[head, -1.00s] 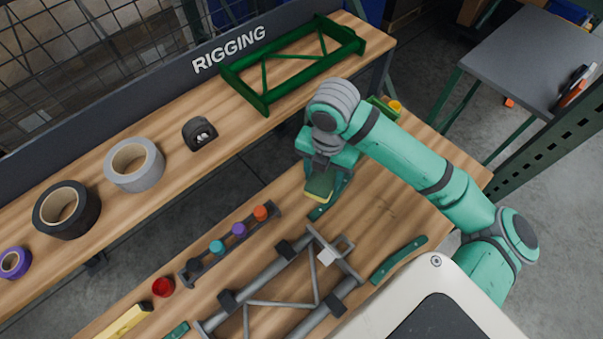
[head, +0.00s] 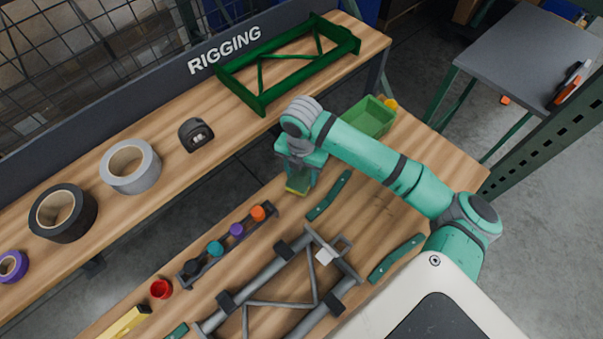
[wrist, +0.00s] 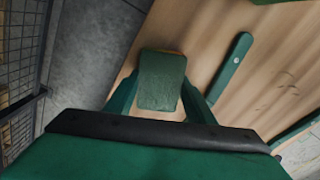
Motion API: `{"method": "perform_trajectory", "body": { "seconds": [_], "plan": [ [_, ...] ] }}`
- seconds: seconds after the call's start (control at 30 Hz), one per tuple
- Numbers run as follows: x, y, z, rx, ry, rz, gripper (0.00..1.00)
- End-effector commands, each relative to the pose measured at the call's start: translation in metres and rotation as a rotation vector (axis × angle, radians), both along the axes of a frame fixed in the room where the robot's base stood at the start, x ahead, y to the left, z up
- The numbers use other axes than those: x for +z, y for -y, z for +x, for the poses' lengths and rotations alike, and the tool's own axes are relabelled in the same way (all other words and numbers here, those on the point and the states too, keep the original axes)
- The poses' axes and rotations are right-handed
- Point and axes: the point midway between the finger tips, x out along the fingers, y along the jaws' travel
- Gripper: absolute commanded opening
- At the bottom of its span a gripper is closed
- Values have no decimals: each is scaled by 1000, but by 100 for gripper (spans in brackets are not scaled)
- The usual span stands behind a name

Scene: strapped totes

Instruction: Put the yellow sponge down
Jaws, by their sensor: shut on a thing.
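The sponge (head: 297,187) is held low over the workbench near its far edge, left of a dark green strip. It shows a green top face and a thin yellow side. My gripper (head: 298,178) is shut on it. In the wrist view the sponge's green face (wrist: 161,80) sits between the two green fingers (wrist: 160,98), with a thin yellow edge at its far end. I cannot tell whether its underside touches the wood.
A green bin (head: 370,117) stands at the bench's back right. Dark green strips (head: 329,195) and a grey tube frame (head: 285,285) lie nearer. A rack of coloured knobs (head: 228,243) is to the left. A gap separates the bench from the RIGGING shelf (head: 225,150).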

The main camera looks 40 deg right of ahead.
Motion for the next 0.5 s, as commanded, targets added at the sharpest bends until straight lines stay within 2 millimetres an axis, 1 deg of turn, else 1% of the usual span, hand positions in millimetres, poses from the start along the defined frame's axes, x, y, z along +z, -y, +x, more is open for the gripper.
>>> {"method": "perform_trajectory", "body": {
  "seconds": [0.33, 0.37, 0.4, 0.43, 0.5],
  "plan": [
    [-3, 0, 0, 0, 0, 1, 25],
    [-3, 0, 0, 0, 0, 1, 54],
    [-3, 0, 0, 0, 0, 0, 64],
    [-3, 0, 0, 0, 0, 0, 68],
    [-3, 0, 0, 0, 0, 0, 68]
  ]
}}
